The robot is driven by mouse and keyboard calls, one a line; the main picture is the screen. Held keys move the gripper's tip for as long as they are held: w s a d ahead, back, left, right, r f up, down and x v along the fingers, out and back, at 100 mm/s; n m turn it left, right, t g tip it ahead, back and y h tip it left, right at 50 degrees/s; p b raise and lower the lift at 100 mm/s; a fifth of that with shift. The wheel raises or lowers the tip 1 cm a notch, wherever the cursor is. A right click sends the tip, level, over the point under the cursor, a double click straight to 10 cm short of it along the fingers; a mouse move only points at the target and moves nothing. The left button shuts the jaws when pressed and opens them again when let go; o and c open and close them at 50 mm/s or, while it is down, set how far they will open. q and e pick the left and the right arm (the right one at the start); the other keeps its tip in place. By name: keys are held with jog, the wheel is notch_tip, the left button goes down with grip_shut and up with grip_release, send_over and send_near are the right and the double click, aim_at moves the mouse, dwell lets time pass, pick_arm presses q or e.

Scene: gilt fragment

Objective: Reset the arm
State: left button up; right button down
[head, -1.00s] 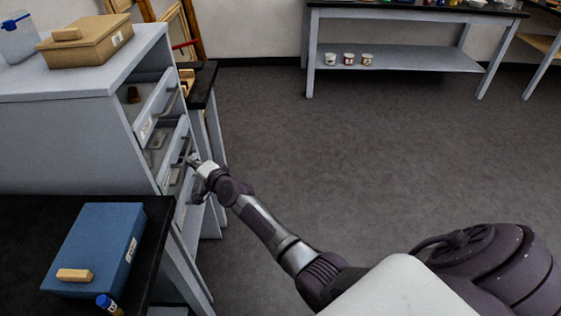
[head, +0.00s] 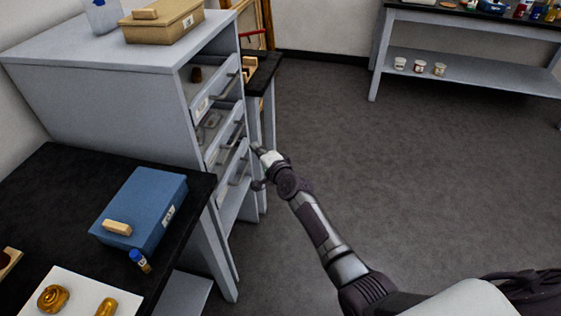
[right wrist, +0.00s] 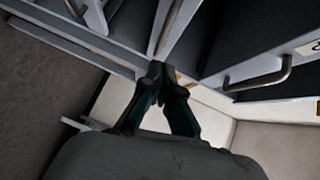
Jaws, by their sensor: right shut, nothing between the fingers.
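My right arm reaches from the lower right of the head view toward the front of a grey drawer cabinet (head: 110,75). My right gripper (head: 258,150) is close to the drawer fronts, and I cannot tell in the head view whether it touches them. In the right wrist view the right gripper (right wrist: 157,70) is shut and empty, its fingertips together. A drawer handle (right wrist: 262,80) shows to the right of the fingers, apart from them. My left gripper is not in view.
A black table (head: 60,180) bears a blue box (head: 140,210), a small bottle (head: 139,260) and a white board (head: 75,290) with gilt pieces. A tan box (head: 165,22) sits on the cabinet. A grey bench (head: 480,85) stands at the back right. The floor between is clear.

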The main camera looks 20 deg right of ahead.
jog(key=v, duration=0.7)
jog(key=s+f+n+g+h, duration=0.1)
jog(key=s+f+n+g, duration=0.2)
jog(key=s+f, duration=0.6)
jog(key=s+f+n+g, duration=0.2)
jog(key=s+f, duration=0.2)
jog(key=f, duration=0.8)
jog(key=s+f+n+g+h, duration=0.1)
jog(key=s+f+n+g, duration=0.2)
jog(key=s+f, duration=0.6)
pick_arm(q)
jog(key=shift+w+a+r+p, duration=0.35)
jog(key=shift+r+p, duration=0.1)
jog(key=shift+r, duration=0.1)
pick_arm(e)
jog(key=s+d+f+n+g, duration=0.1)
jog(key=s+f+n+g, duration=0.1)
jog(key=s+f, duration=0.4)
jog(key=s+d+f+n+g, duration=0.1)
jog(key=s+f, duration=0.4)
jog(key=s, duration=1.1)
jog(key=s+d+f+n+g+h, duration=0.1)
jog(key=s+f+n+g, duration=0.3)
jog(key=s, duration=0.8)
notch_tip(320, 180, down, 3)
jog(key=shift+d+r+n, duration=0.2)
jog(key=shift+d+n, duration=0.2)
jog(key=shift+n, duration=0.4)
